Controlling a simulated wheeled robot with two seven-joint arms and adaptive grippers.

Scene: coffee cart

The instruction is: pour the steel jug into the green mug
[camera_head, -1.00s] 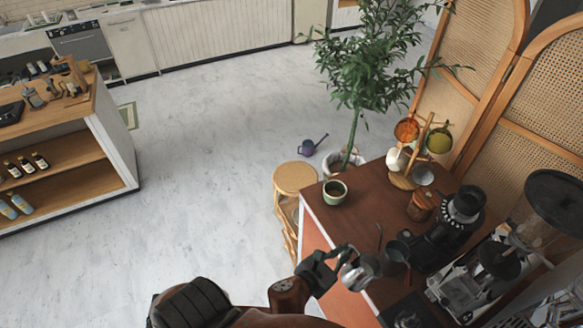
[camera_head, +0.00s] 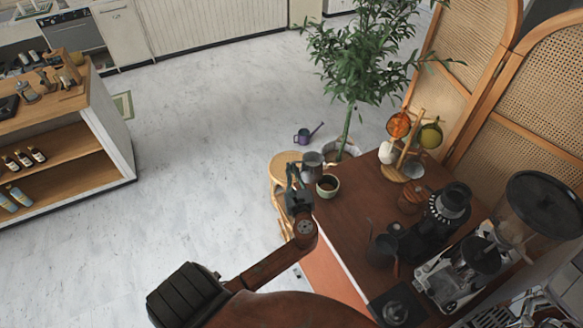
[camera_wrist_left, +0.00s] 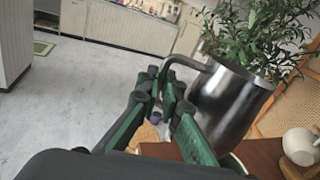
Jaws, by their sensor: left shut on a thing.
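The steel jug (camera_head: 312,164) is in my left gripper (camera_head: 293,176), which is shut on its handle. In the left wrist view the jug (camera_wrist_left: 228,103) is large and tilted, with the gripper's fingers (camera_wrist_left: 168,100) at its handle. The green mug (camera_head: 328,186) stands upright at the cart's far left corner, with dark brown contents showing. The jug is just beyond and left of the mug in the head view, close to its rim. Whether they touch, and whether anything flows, I cannot tell. In the left wrist view the jug mostly hides the mug. My right gripper is not in view.
A round wooden stool (camera_head: 285,165) stands beside the brown cart top (camera_head: 350,215). A potted plant (camera_head: 355,70) rises behind.

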